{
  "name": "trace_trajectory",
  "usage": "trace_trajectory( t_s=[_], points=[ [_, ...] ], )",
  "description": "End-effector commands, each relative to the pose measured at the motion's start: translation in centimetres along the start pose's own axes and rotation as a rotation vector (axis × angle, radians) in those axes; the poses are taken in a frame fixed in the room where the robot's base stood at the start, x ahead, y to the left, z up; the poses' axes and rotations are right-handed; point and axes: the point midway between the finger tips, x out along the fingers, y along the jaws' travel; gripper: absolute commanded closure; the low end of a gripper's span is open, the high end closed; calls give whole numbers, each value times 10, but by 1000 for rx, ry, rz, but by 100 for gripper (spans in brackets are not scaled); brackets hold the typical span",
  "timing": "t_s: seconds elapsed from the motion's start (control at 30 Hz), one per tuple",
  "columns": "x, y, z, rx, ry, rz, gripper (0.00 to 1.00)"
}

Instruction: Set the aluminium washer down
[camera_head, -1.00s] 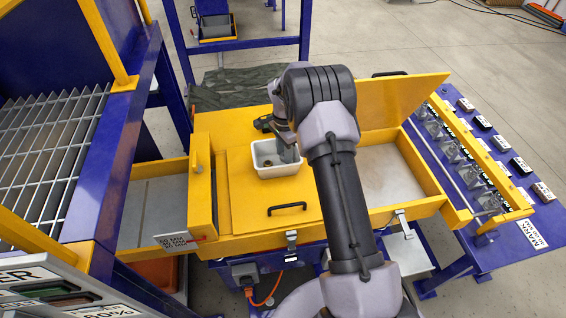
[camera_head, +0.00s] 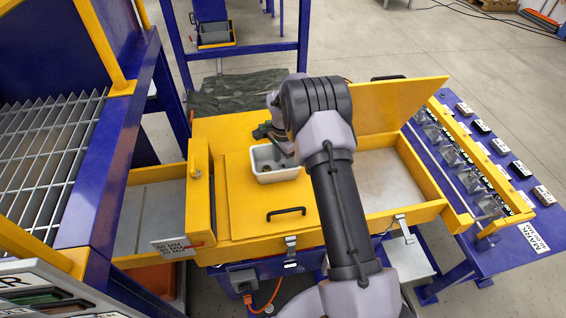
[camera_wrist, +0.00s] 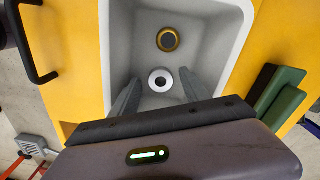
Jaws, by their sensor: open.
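The aluminium washer (camera_wrist: 160,72), a pale silver ring with a dark hole, lies on the floor of a white tray (camera_wrist: 228,35). A darker ring with a brass-coloured rim (camera_wrist: 167,39) lies in the same tray, farther from my gripper. My gripper (camera_wrist: 160,88) is open, with one finger on each side of the washer and gaps between them. In the head view my gripper (camera_head: 287,146) is at the right side of the tray (camera_head: 262,178). My arm hides part of it, and small dark items show in the tray.
The tray stands on a yellow cover (camera_head: 240,208) with a black handle (camera_head: 287,211). A raised yellow lid (camera_head: 395,105) stands to the right. A dark green block (camera_wrist: 283,100) is beside the tray. A blue rack of labelled samples (camera_head: 490,165) is at the far right.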

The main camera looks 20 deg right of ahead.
Motion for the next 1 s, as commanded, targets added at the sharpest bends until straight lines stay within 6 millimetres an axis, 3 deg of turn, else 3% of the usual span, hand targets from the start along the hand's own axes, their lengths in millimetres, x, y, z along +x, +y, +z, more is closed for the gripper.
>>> trace_trajectory(
  t_s=[0.03,0.23,0.5,0.57,0.63,0.7,0.8,0.9,1.0],
  points=[
    [-17,-1,0,0,2,-4,46],
    [-77,-1,0,-1,2,-3,46],
    [-121,0,2,-10,2,-8,46],
    [-146,2,9,-43,4,-31,46],
    [-196,12,27,-124,11,-78,46],
    [-255,35,54,-236,21,-140,46],
    [-324,86,97,-407,44,-231,46],
    [-368,149,139,-574,79,-323,46],
    [-385,213,175,-732,121,-408,46]
  ],
)
